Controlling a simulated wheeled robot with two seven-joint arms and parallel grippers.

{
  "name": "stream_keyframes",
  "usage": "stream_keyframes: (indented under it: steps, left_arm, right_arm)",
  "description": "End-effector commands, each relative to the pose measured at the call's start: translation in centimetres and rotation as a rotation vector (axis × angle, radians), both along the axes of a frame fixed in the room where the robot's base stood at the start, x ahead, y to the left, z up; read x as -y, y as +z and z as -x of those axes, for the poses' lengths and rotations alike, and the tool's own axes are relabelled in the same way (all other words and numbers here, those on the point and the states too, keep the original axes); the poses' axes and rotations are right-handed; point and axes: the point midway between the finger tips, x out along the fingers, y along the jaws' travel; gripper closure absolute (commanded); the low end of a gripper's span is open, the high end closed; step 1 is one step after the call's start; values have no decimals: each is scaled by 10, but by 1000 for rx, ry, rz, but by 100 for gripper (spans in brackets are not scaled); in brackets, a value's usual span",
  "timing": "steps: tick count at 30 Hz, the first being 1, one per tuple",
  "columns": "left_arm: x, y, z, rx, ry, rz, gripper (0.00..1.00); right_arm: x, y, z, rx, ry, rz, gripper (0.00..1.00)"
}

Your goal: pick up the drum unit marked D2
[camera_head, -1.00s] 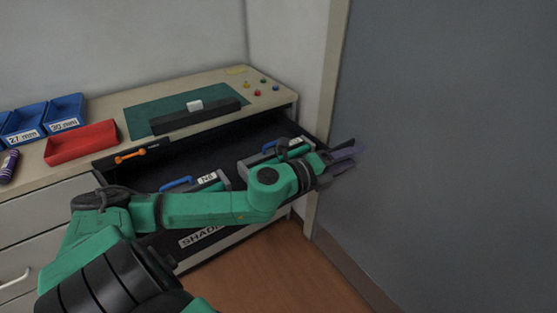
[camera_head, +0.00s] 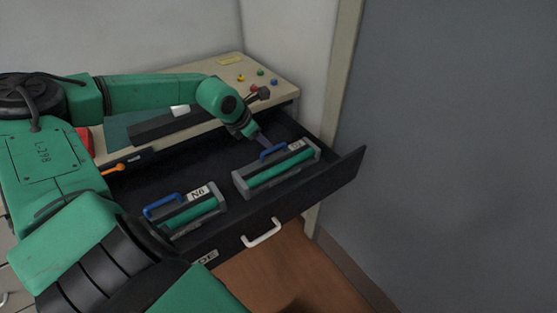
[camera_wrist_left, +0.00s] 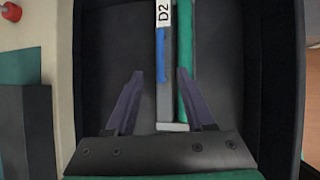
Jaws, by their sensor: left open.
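The drum unit marked D2 (camera_head: 278,172) lies in the right part of the open drawer. It has a grey frame, a green roller, a blue handle and a white label. In the left wrist view, the unit (camera_wrist_left: 186,100) runs up the middle with its D2 label at the top. My left gripper (camera_head: 264,142) is open and empty, pointing down into the drawer at the handle side of the unit. In the wrist view, its fingertips (camera_wrist_left: 160,76) appear on either side of the blue handle; the right one overlaps the roller's edge. Contact is not visible. My right gripper is out of view.
Another drum unit, marked N6 (camera_head: 190,212), lies left of D2 in the dark drawer (camera_head: 345,170). An orange-handled tool (camera_head: 112,169) is at the drawer's left. A grey wall stands right.

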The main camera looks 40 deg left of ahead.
Motion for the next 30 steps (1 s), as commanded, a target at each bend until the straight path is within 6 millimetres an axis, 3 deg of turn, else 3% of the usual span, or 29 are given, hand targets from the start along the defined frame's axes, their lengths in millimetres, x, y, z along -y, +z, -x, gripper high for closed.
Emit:
stream_keyframes:
  steps: [1, 4, 11, 14, 21, 28, 29, 30]
  left_arm:
    - [2, -11, -5, -2, -3, 5, 46]
    - [1, -18, -10, 0, -1, 5, 46]
    - [3, -39, -20, 1, 4, 11, 46]
    - [5, -37, -25, 9, 2, 13, 46]
    - [5, -58, -39, 3, 2, 6, 46]
    - [5, -62, -39, 1, -1, 1, 46]
    - [5, -62, -39, 1, -1, 1, 54]
    - [5, -62, -39, 1, -1, 1, 69]
  right_arm:
    - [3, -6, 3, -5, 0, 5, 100]
    - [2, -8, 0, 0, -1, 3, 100]
    - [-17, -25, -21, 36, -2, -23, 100]
    - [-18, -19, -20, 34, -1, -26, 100]
    - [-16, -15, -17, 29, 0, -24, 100]
    - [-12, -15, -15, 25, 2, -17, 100]
    - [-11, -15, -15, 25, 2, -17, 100]
    - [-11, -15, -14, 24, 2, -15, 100]
